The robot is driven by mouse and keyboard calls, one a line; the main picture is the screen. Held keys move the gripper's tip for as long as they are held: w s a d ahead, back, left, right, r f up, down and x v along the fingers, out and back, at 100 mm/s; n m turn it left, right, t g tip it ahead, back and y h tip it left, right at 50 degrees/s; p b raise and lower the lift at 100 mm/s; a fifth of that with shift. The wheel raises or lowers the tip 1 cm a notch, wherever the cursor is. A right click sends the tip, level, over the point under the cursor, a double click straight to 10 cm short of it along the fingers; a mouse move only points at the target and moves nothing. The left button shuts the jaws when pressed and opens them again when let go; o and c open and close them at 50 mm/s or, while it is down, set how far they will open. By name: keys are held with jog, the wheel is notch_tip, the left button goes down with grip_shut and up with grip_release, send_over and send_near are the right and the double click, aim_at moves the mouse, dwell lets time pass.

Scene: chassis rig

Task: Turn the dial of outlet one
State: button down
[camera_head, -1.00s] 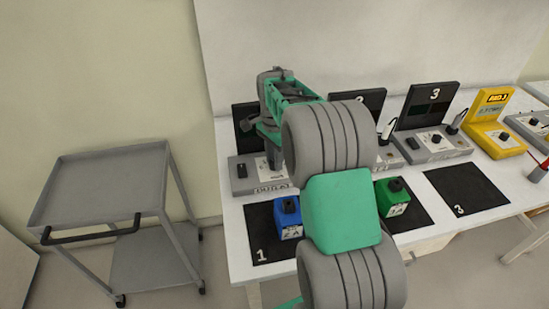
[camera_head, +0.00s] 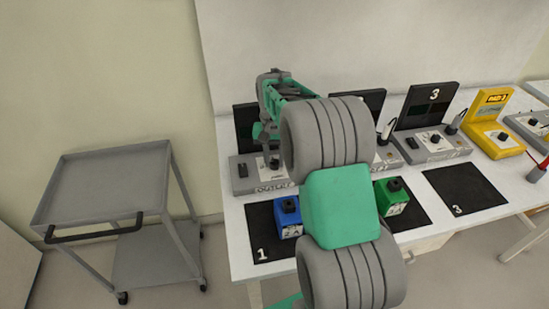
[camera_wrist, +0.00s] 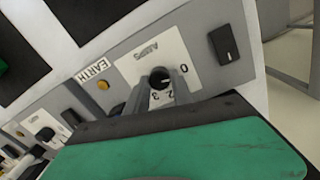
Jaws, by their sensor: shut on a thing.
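Outlet one (camera_head: 240,184) is a grey sloped box with a black back panel at the left end of the white bench, partly hidden behind my arm. Its dial (camera_wrist: 159,77) is a round black knob on a white plate marked AMPS in the wrist view. The figures 0, 2 and 3 show around it. My gripper (camera_wrist: 162,88) is shut on the dial, with one grey finger on each side of it. In the head view my gripper (camera_head: 273,160) reaches down onto the box, and the dial is mostly hidden there.
A black rocker switch (camera_wrist: 223,43) sits beside the dial plate. A blue block (camera_head: 288,217) and a green block (camera_head: 391,197) stand on black mats in front. Outlet three (camera_head: 433,142) and a yellow unit (camera_head: 493,125) are to the right. A grey cart (camera_head: 103,184) stands left.

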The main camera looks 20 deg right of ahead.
aim_at(274, 161)
jog(key=shift+n, duration=0.7)
jog(key=c, duration=1.1)
grip_release()
notch_tip(274, 161, up, 8)
jog(key=shift+f+b, duration=0.1)
jog(key=shift+b, duration=0.2)
